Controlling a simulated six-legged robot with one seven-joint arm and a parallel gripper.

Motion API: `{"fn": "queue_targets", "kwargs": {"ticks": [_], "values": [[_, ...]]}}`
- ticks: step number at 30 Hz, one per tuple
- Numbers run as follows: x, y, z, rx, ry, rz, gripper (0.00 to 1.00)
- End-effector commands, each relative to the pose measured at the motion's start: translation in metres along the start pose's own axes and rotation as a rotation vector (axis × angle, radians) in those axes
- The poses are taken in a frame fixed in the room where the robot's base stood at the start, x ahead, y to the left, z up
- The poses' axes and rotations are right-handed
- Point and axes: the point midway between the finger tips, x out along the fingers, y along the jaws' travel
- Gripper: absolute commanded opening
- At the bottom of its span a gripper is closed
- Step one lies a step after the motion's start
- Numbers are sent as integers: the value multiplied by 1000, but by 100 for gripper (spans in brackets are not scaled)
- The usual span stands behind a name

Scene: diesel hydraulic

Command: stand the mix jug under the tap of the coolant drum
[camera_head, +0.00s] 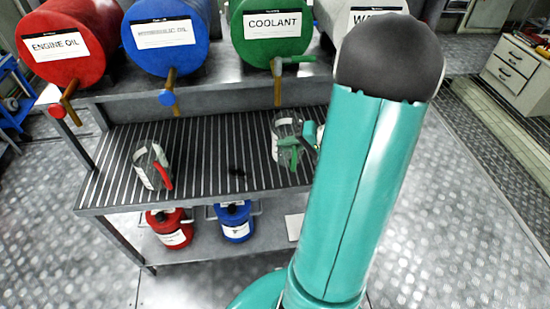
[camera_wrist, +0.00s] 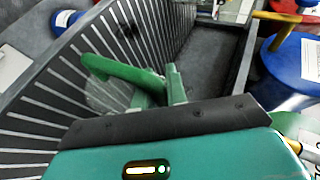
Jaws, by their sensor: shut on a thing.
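The mix jug, taken as the clear jug with a green handle (camera_head: 287,126), is over the slatted drip shelf, below the tap (camera_head: 277,92) of the green coolant drum (camera_head: 272,28). My gripper (camera_head: 309,137) is at its right side, partly hidden by my arm, and shut on the jug's green handle. The wrist view shows the green handle (camera_wrist: 128,72) and the faint clear body against the slats. I cannot tell whether the jug's base touches the shelf or hovers just above it.
A second clear jug with a red handle (camera_head: 152,167) stands on the left of the slatted shelf (camera_head: 205,150). Red (camera_head: 70,42) and blue (camera_head: 168,36) drums sit left of the coolant drum. Red and blue cans (camera_head: 233,222) stand on the lower shelf. The shelf's middle is mostly clear.

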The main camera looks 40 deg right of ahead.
Motion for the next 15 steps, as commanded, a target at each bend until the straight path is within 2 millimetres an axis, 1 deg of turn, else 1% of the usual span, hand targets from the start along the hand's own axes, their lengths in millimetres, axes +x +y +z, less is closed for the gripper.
{"fn": "queue_targets", "kwargs": {"ticks": [1, 3, 6, 11, 13, 15], "values": [[13, 6, 2, 6, -3, -1, 0], [27, 10, 2, 5, -1, 0, 0], [42, 14, 1, 3, -1, 0, 0], [54, 18, 1, 3, 0, 0, 0], [62, 21, 1, 3, -1, 0, 0], [68, 31, 3, 7, -1, 0, 0]]}}
